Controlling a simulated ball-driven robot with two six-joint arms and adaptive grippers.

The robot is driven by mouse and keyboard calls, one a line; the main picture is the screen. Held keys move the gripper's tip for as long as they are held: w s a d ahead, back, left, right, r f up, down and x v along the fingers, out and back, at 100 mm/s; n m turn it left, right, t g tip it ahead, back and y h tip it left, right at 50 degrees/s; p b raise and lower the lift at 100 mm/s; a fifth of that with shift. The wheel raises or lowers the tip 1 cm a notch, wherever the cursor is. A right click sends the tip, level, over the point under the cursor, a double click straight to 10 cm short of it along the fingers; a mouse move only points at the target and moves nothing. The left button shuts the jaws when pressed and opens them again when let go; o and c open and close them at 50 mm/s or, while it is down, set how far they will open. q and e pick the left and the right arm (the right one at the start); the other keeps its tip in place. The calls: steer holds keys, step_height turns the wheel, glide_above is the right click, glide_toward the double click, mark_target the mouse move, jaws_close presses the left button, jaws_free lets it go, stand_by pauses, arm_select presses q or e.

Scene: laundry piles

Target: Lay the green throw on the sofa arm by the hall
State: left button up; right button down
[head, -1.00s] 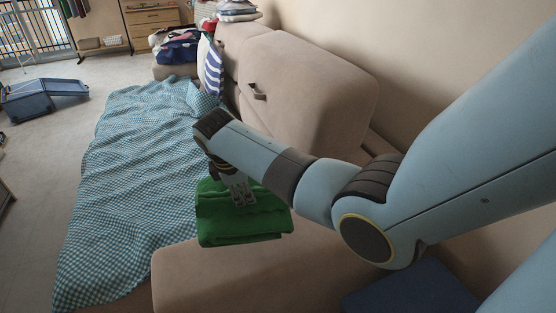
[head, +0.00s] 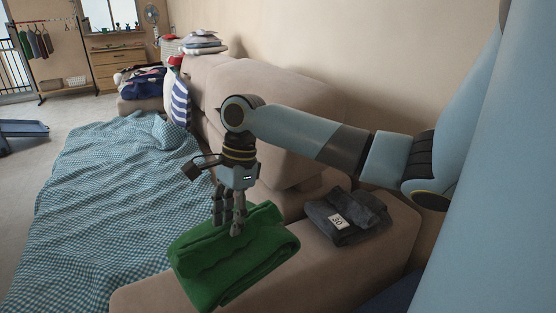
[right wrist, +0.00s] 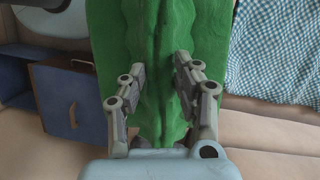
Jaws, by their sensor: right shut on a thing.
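The green throw (head: 250,265) is folded into a thick bundle over the near sofa arm (head: 385,238). I cannot tell whether its underside touches the arm. My right gripper (head: 228,226) points down with its fingers shut on the top of the throw. In the right wrist view the throw (right wrist: 145,35) bunches into a ridge between the fingers (right wrist: 158,85). A dark grey folded cloth (head: 362,212) with a white tag reading 30 lies on the same arm, right of the throw. My left gripper is out of view.
A teal checked blanket (head: 95,200) covers the seat left of the throw. A striped cushion (head: 180,100), piled clothes (head: 140,82) and a folded stack (head: 203,42) are at the far end. A blue box (right wrist: 75,100) shows in the right wrist view.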

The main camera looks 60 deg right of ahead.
mark_target(182, 237)
steer(key=m, duration=0.1)
steer(key=s+m+t, duration=0.1)
steer(key=shift+s+a+r+m, duration=0.15)
steer(key=shift+a+r+m, duration=0.15)
steer(key=shift+a, duration=0.05)
steer(key=w+a+f+b, duration=0.1)
steer(key=w+a+f, duration=0.1)
steer(key=w, duration=0.1)
steer(key=w+a+f+b, duration=0.2)
steer(key=w, duration=0.1)
steer(key=w+a+f+b, duration=0.2)
steer(key=w+f, duration=0.1)
steer(key=w, duration=0.1)
step_height(182, 237, down, 4)
steer(key=shift+d+f+b, duration=0.1)
steer(key=shift+b, duration=0.65)
steer(key=c, duration=1)
jaws_free()
steer(key=shift+o, duration=0.2)
steer(key=p+v, duration=0.4)
steer(key=v, duration=0.7)
steer(key=shift+s+r, duration=0.1)
steer(key=shift+r, duration=0.5)
